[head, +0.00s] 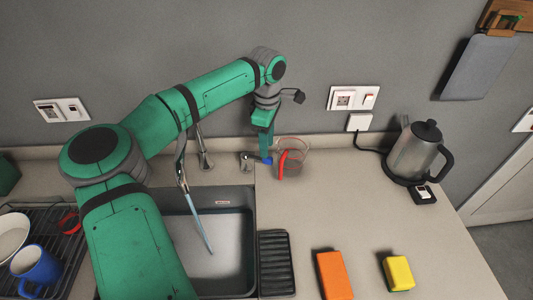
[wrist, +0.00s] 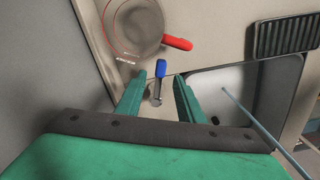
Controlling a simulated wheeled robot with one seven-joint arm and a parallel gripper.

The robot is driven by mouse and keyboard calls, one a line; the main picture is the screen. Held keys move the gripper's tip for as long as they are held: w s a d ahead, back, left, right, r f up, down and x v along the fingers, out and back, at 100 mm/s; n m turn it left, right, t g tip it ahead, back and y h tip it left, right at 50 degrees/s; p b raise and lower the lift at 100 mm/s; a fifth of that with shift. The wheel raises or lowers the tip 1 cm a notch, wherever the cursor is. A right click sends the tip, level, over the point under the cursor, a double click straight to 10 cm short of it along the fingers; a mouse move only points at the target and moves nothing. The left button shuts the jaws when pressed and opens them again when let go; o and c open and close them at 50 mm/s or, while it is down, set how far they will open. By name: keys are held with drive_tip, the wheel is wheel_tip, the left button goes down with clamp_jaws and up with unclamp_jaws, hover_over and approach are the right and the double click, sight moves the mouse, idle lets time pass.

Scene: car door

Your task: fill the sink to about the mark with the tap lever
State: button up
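The tap lever is a short metal arm with a blue tip (head: 266,161), on the counter right of the tap spout (head: 181,165). My gripper (head: 265,147) points down over it. In the wrist view the blue tip (wrist: 160,68) shows between my two open fingertips (wrist: 158,78), with gaps on both sides. A thin bluish water stream (head: 198,222) runs from the spout into the grey sink (head: 235,245). A small label with red print (head: 222,203) is on the sink's back wall, perhaps the mark. The water level is hard to tell. My arm hides the sink's left part.
A clear jug (head: 293,168) with a red handle (wrist: 177,43) stands close beside the lever. A black ribbed mat (head: 276,262), orange block (head: 333,275), yellow block (head: 398,273) and kettle (head: 413,155) are to the right. A dish rack (head: 60,250) is left.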

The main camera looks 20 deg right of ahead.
sight(256, 158)
drive_tip(key=shift+f, duration=2.45)
drive_tip(key=shift+s, duration=0.1)
clamp_jaws()
